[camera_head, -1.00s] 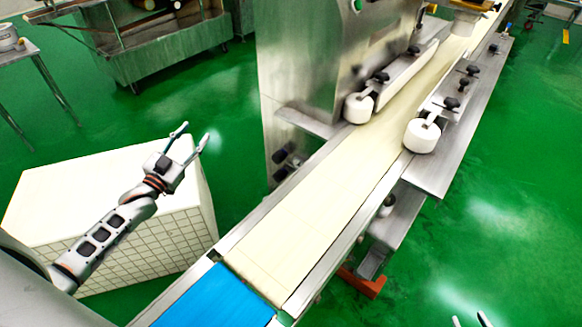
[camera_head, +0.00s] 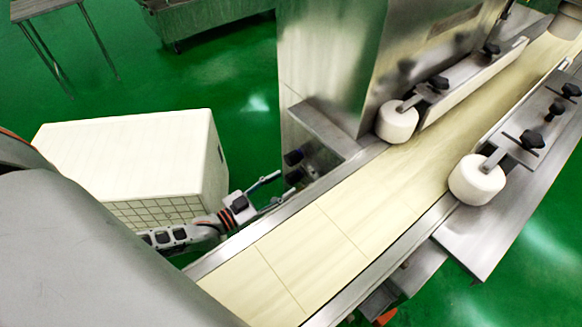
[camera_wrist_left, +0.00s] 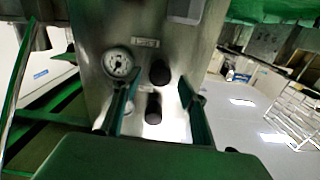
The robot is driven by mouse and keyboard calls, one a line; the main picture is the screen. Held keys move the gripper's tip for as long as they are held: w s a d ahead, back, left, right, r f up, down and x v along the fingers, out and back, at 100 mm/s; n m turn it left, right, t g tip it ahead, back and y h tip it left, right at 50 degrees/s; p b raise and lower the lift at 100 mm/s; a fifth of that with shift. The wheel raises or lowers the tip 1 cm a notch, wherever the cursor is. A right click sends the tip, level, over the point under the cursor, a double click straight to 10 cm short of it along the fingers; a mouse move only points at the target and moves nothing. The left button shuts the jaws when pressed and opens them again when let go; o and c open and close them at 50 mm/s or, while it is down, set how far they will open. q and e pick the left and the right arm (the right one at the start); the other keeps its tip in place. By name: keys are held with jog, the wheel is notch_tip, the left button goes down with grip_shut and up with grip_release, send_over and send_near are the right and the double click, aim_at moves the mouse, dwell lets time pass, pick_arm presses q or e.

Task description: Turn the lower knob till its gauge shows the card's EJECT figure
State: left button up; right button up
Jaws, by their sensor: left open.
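On the machine's steel side, the left wrist view shows a round white gauge (camera_wrist_left: 117,63) beside a black upper knob (camera_wrist_left: 160,72). A black lower knob (camera_wrist_left: 153,108) is below it, with a lower gauge (camera_wrist_left: 129,108) mostly hidden by a finger. The needle figures are too small to read. The head view shows the upper knob (camera_head: 293,157) and lower knob (camera_head: 292,177) from above. My left gripper (camera_head: 287,183) is open beside the knobs; in the wrist view its fingers (camera_wrist_left: 156,88) stand either side of the lower knob, contact unclear. My right gripper is out of view.
A small plate (camera_wrist_left: 145,42) above the knobs is unreadable; no EJECT figure can be read. The conveyor belt (camera_head: 330,235) and its steel rail run close beside my left gripper. A white box (camera_head: 140,150) stands under my left arm.

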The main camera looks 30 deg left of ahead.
aim_at(288, 182)
pick_arm(q)
jog(key=shift+x, duration=1.8)
jog(key=c, duration=1.1)
jog(key=shift+n, duration=0.3)
